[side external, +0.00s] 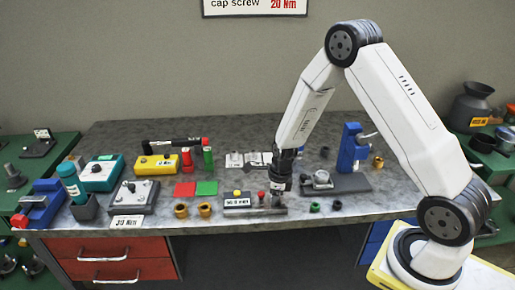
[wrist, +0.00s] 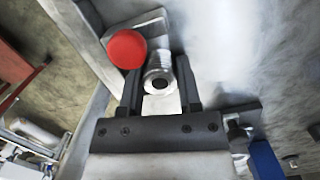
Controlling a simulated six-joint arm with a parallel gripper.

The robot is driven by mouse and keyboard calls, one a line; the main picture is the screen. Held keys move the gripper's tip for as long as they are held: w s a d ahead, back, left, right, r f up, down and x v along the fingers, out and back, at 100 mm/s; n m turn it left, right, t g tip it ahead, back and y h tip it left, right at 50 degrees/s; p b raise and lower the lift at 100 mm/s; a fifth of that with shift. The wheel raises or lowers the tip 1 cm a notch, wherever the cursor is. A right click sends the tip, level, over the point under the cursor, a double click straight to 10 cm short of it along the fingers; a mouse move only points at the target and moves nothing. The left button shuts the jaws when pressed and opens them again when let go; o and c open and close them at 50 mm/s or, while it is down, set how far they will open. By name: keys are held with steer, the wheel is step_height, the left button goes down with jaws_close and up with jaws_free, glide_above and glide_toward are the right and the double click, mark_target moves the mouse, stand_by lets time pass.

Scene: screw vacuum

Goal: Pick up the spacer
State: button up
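My gripper (side external: 277,188) points down at the grey fixture (side external: 268,211) at the front middle of the bench. In the wrist view, a silver metal cylinder with a dark hole in its end (wrist: 160,82) sits between the two dark fingers (wrist: 160,92). I cannot tell whether the fingers touch it, or whether it is the spacer. A red ball knob (wrist: 126,48) is just left of it, and also shows in the side view (side external: 261,195). Other ring-shaped parts on the bench are two brass rings (side external: 181,210) (side external: 205,209), a green one (side external: 315,207) and a dark green one (side external: 337,205).
A grey clamp device (side external: 320,181) and a blue press (side external: 350,150) stand close right. Red (side external: 185,189) and green (side external: 206,187) pads lie further left. The front right bench is mostly clear.

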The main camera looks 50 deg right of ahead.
jaws_close()
steer(key=shift+r, duration=0.15)
steer(key=shift+r, duration=0.75)
steer(key=s+r, duration=0.1)
steer(key=r, duration=0.1)
steer(key=s+r, duration=0.2)
steer(key=r, duration=0.1)
steer(key=s+r, duration=0.2)
steer(key=shift+a+r, duration=0.2)
steer(key=shift+a, duration=0.15)
steer(key=s+a+r, duration=0.1)
steer(key=s+r, duration=0.2)
steer(key=s, duration=0.6)
steer(key=shift+a+r, duration=0.2)
steer(key=shift+r, duration=0.2)
steer(key=shift+w, duration=0.15)
